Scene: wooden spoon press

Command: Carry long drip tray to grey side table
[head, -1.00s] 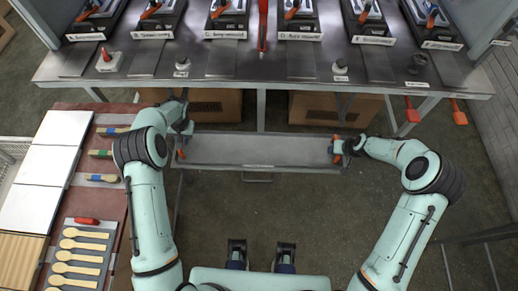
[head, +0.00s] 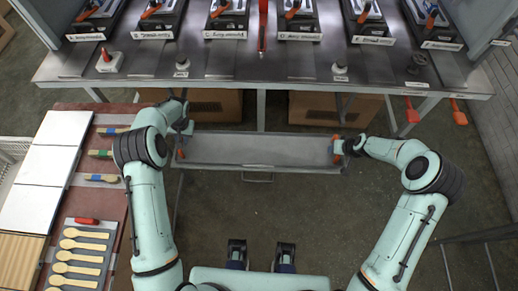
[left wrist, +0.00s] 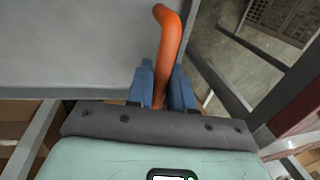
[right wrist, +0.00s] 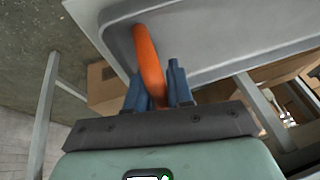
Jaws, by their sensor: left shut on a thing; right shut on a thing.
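The long drip tray (head: 258,150) is a shallow grey metal trough lying crosswise in front of the steel bench in the head view. It looks about level and empty. My left gripper (left wrist: 162,88) is shut on the orange handle (left wrist: 168,35) at the tray's left end. My right gripper (right wrist: 158,90) is shut on the orange handle (right wrist: 148,55) at its right end. In the head view, both arms reach forward to the tray ends. I cannot tell whether anything supports the tray from below. I cannot clearly identify the grey side table.
The steel bench (head: 225,68) with several presses stands beyond the tray. Cardboard boxes (head: 330,108) sit under it. A reddish-brown table (head: 112,190) with wooden spoons (head: 80,244) and white panels (head: 45,175) is at the left. The floor (head: 300,210) between my arms looks clear.

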